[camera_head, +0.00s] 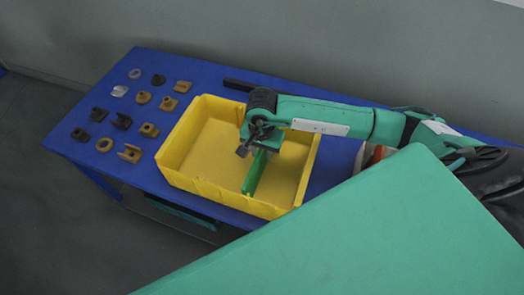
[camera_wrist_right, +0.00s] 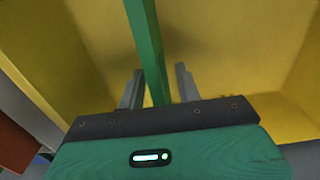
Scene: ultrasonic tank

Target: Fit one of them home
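A long narrow green bar (camera_head: 254,174) is inside the yellow bin (camera_head: 190,184), below my right gripper (camera_head: 252,150). In the right wrist view the green bar (camera_wrist_right: 150,50) runs between the two grey fingers of my right gripper (camera_wrist_right: 159,88). The fingers are apart, with a visible gap on each side of the bar. Whether the bar's lower end rests on the bin floor I cannot tell. My left gripper is not in view.
The blue table (camera_head: 205,75) stands by a grey wall. A dark bar (camera_head: 238,85) lies behind the bin. A red and white thing (camera_head: 376,154) shows partly right of the bin. The bin walls stand around my right gripper. Bare table shows between the parts and the bin.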

